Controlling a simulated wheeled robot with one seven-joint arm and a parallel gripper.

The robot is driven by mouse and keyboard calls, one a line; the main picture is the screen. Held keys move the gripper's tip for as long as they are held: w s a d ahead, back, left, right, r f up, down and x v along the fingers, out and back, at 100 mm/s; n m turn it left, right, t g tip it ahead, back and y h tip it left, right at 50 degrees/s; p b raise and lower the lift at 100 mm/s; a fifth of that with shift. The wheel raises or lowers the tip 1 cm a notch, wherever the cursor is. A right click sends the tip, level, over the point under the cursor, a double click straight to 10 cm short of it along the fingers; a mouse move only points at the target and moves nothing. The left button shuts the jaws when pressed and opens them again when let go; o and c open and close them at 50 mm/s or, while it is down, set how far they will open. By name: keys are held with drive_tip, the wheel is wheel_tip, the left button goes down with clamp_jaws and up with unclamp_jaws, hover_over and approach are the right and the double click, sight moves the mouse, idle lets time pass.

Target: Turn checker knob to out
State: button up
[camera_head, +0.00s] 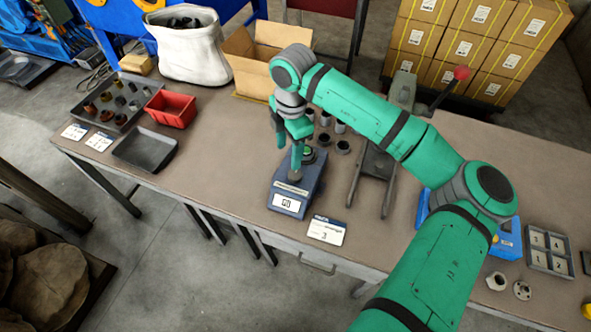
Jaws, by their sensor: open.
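The checker (308,187) is a blue-grey box on the table near its front edge, with a white panel (286,203) on its front that seems to read "GO". A small round grey part (295,176) shows on its top and a darker round part (309,155) at its back; I cannot tell which is the knob. My gripper (289,160) is green, open and pointing down over the back left of the checker. One finger comes down close to the round grey part; I cannot tell whether they touch. The gripper and arm hide part of the checker's top.
A white card (326,230) lies right of the checker, and a grey press-like stand (373,180) stands further right. Several small metal cups (343,147) sit behind. A dark tray (145,149) and red bin (170,109) are at left. Bare table lies between tray and checker.

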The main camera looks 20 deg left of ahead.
sight(296, 174)
drive_tip(key=shift+h, duration=0.3)
drive_tip(key=f, duration=0.3)
drive_tip(key=d+f, duration=0.1)
drive_tip(key=f, duration=0.6)
drive_tip(key=shift+w+d+f, duration=0.2)
drive_tip(key=shift+w+f, duration=0.05)
drive_tip(key=shift+w, duration=0.15)
drive_tip(key=shift+w+d, duration=0.1)
drive_tip(key=c, duration=1)
